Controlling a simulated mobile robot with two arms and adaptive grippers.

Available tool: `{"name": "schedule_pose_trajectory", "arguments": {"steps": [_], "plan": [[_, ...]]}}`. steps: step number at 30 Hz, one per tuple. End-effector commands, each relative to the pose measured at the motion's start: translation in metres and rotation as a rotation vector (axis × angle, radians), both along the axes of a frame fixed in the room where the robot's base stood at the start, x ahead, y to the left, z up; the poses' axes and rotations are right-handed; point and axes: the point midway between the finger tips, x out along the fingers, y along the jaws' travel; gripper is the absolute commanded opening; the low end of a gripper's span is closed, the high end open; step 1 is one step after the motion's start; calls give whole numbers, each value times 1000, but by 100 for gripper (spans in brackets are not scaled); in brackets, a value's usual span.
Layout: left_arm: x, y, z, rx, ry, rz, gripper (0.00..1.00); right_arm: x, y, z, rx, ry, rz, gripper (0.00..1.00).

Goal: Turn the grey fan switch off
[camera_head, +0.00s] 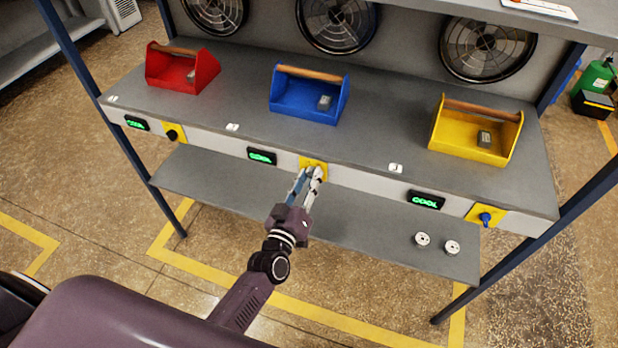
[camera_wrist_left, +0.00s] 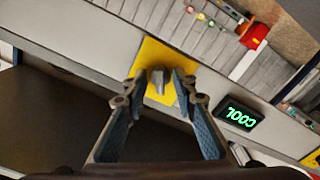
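The grey fan switch (camera_wrist_left: 159,82) is a small grey knob on a yellow plate (camera_wrist_left: 150,54) in the left wrist view. In the head view its yellow plate (camera_head: 309,162) is on the front edge of the bench, at the middle, and the knob is hidden by my gripper. My left gripper (camera_head: 312,172) is at this plate. In the left wrist view its fingers (camera_wrist_left: 159,88) stand apart on either side of the knob, with visible gaps. I cannot tell whether either touches it. My right gripper is not in view.
A black switch (camera_head: 172,134) and a blue switch (camera_head: 486,216) sit on other yellow plates. Green displays, including the middle one (camera_head: 262,156), read COOL. Red (camera_head: 165,80), blue (camera_head: 290,112) and yellow (camera_head: 455,146) toolboxes stand on the bench (camera_head: 225,108). A lower shelf (camera_head: 215,188) runs below.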

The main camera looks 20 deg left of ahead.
Motion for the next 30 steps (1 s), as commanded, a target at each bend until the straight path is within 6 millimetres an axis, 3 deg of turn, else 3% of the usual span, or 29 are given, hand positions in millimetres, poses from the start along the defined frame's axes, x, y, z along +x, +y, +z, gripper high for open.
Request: {"name": "schedule_pose_trajectory", "arguments": {"steps": [8,11,22,30], "plan": [[-5,0,-1,1,1,-1,25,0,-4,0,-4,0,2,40],[-18,1,-2,0,2,0,25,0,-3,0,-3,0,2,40],[-94,3,-1,0,3,-1,25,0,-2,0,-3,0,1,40],[-119,4,0,1,-1,-1,25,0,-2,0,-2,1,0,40]]}}
